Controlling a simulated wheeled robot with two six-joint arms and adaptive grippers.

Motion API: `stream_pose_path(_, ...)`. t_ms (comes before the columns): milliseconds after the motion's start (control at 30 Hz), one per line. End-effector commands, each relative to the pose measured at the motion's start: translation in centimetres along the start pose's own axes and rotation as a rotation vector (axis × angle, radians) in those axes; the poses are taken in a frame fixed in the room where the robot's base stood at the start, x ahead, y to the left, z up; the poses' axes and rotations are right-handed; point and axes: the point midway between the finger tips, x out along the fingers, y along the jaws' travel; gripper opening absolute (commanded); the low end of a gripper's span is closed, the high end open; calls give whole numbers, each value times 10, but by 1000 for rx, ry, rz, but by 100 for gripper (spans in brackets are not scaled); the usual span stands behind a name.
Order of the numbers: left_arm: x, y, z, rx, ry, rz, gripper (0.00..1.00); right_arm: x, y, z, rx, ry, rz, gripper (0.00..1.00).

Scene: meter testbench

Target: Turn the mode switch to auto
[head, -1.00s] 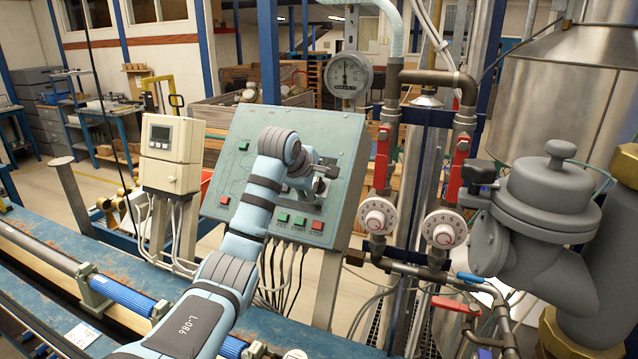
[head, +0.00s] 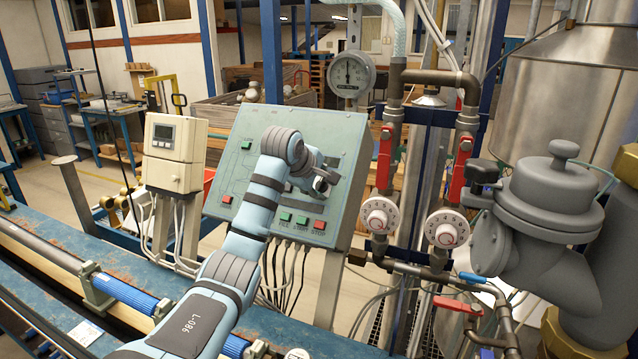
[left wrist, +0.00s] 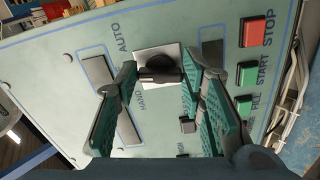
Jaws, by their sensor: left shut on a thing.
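The mode switch (left wrist: 160,68) is a dark knob on a pale square plate, on a light green control panel (head: 335,130). The panel also shows in the left wrist view (left wrist: 65,100). The words AUTO and HAND are printed beside the switch. My left gripper (left wrist: 160,75) is shut on the knob, with one finger on each side of it. In the head view my left gripper (head: 322,180) is at the panel's right part, and my wrist hides the switch there. Which word the knob points to is hard to tell. My right gripper is not in view.
Red STOP (left wrist: 254,32) and green START (left wrist: 247,73) buttons sit close to the gripper. A cream meter box (head: 175,152) stands left of the panel. Pipes with red-handled valves (head: 384,158) and a pressure gauge (head: 350,75) stand to the right.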

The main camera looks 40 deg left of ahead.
Motion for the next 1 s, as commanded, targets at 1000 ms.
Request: stream_pose_path(1000, 2, -6, 0, 602, -5, -9, 9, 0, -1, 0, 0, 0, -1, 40)
